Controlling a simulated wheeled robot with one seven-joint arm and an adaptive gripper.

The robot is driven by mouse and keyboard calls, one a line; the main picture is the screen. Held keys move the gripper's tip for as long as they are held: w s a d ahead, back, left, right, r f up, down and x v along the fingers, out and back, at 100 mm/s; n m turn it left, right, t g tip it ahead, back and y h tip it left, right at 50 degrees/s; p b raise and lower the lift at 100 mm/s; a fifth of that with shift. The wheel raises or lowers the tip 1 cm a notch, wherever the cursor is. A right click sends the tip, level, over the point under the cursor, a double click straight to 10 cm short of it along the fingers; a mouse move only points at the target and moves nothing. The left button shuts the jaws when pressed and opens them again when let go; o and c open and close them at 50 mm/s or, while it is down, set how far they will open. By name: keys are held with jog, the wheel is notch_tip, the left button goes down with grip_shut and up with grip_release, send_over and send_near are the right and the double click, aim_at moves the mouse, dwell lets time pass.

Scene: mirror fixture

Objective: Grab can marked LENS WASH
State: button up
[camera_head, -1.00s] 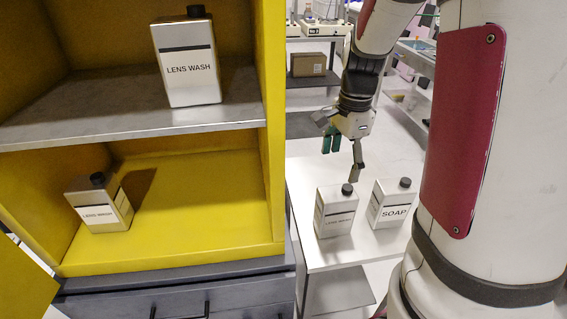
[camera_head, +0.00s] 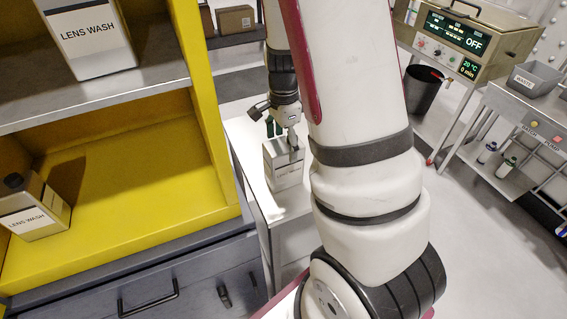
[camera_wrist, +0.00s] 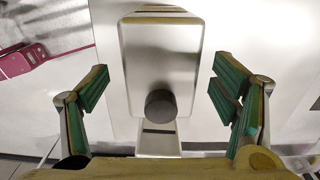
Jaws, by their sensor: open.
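A silver can (camera_head: 284,172) stands on the white side table, with my gripper (camera_head: 283,134) just above its top. In the wrist view the same can (camera_wrist: 160,62), with a dark round cap, lies between my two open, green-padded fingers, with a gap on each side. Its label is too small to read now. Another can marked LENS WASH (camera_head: 100,55) stands on the cabinet's upper shelf. A third LENS WASH can (camera_head: 38,222) is in the lower compartment at the left. The SOAP can seen earlier is not visible in the head view now.
The yellow cabinet (camera_head: 150,185) stands left of the white side table (camera_head: 240,140). Grey drawers (camera_head: 180,285) are below it. At the right are a machine reading OFF (camera_head: 470,40), a black bin (camera_head: 425,92) and a cart (camera_head: 510,105). Floor between is clear.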

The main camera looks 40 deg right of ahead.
notch_tip(320, 180, down, 4)
jog(key=shift+r, duration=0.25)
jog(key=shift+r, duration=0.1)
grip_shut()
jog(key=shift+w, duration=0.1)
